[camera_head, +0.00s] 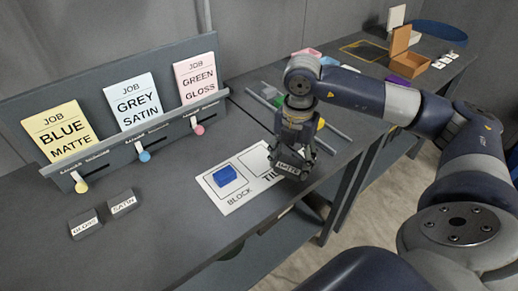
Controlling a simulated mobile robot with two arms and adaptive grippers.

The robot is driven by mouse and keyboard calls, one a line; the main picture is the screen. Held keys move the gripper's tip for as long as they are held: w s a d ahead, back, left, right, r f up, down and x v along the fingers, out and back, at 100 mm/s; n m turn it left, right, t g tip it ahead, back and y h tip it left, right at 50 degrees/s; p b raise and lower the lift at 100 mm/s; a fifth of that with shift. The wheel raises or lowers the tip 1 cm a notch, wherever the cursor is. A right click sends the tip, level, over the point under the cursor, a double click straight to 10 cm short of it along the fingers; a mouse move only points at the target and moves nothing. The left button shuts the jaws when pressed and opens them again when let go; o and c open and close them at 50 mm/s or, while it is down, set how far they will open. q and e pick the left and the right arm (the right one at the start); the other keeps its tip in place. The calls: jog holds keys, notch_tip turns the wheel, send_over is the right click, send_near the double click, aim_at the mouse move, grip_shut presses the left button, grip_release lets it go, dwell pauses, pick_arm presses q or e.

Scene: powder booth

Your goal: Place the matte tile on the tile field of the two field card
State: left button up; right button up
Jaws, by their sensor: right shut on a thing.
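The two field card (240,202) is white and lies on the grey table near its front edge. A blue block (225,176) sits on its BLOCK field. The tile field (257,160) is to the right of it and partly hidden by my right gripper. My right gripper (290,162) is shut on the matte tile (287,168), a dark piece whose white label seems to read MATTE. It holds the tile over or at the tile field's right part; I cannot tell whether tile and card touch. My left gripper is not in view.
A rack (155,130) holds yellow, blue and pink job cards at the back left. The gloss tile (85,226) and satin tile (122,204) lie at the left. Rails with coloured pieces (270,92) are behind my right gripper. Open brown box (408,66) stands far right.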

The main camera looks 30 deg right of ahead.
jog(key=p, duration=0.3)
send_over(259, 160)
jog(key=shift+s+f, duration=0.15)
jog(key=shift+f, duration=0.4)
notch_tip(259, 160, down, 3)
jog(key=shift+r+p, duration=0.1)
jog(key=shift+p, duration=0.65)
jog(key=shift+f, duration=0.3)
jog(key=shift+f, duration=0.1)
jog(key=shift+f, duration=0.15)
jog(key=o, duration=1.1)
